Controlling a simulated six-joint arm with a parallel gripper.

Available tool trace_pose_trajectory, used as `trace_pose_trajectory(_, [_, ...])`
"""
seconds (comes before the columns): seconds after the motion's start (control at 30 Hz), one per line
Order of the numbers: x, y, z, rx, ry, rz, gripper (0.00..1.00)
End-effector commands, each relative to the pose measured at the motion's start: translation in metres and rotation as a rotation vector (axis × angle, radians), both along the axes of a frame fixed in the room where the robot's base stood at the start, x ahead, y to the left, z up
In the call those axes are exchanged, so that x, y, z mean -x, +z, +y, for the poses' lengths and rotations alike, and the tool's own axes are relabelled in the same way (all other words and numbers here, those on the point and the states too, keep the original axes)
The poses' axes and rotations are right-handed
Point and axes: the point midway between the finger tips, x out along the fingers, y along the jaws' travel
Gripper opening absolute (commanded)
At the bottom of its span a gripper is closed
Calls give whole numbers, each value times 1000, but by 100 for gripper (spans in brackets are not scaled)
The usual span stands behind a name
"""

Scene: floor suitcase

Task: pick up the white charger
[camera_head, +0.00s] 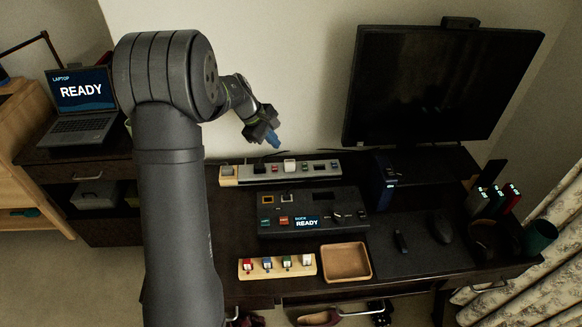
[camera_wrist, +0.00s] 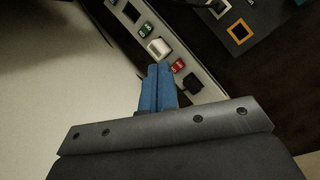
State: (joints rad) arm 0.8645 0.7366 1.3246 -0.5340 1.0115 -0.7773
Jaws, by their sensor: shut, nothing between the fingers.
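The white charger (camera_head: 290,166) sits in the long power strip (camera_head: 262,173) at the back of the desk. In the wrist view the white charger (camera_wrist: 159,48) lies just beyond my fingertips, between a green plug (camera_wrist: 145,30) and a red plug (camera_wrist: 178,66). My gripper (camera_head: 274,143) has blue fingers and is above and behind the strip, slightly left of the charger. In the wrist view my gripper (camera_wrist: 159,68) is shut, its fingers together with nothing between them. The fingers overlap the strip's edge in that view; I cannot tell the height gap.
A dark dock (camera_head: 335,208) reading READY stands in front of the strip. A wooden holder (camera_head: 277,276) with several small coloured pieces and an empty wooden tray (camera_head: 346,262) are nearer the front. A monitor (camera_head: 430,85) stands at right, a laptop (camera_head: 82,105) at left.

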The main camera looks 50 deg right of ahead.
Motion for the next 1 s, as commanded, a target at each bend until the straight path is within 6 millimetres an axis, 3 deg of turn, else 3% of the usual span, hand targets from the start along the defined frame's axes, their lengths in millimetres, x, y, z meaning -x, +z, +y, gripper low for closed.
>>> trace_pose_trajectory(0.1, [0, 0, 0, 0, 0, 0, 2])
trace_pose_trajectory(0.33, [0, 0, 0, 0, 0, 0, 46])
trace_pose_trajectory(0.67, [3, 0, 0, -6, -27, -28, 46])
trace_pose_trajectory(0.77, [12, 0, 0, -28, -123, -127, 46])
trace_pose_trajectory(1.0, [37, 13, -5, -87, -544, -531, 46])
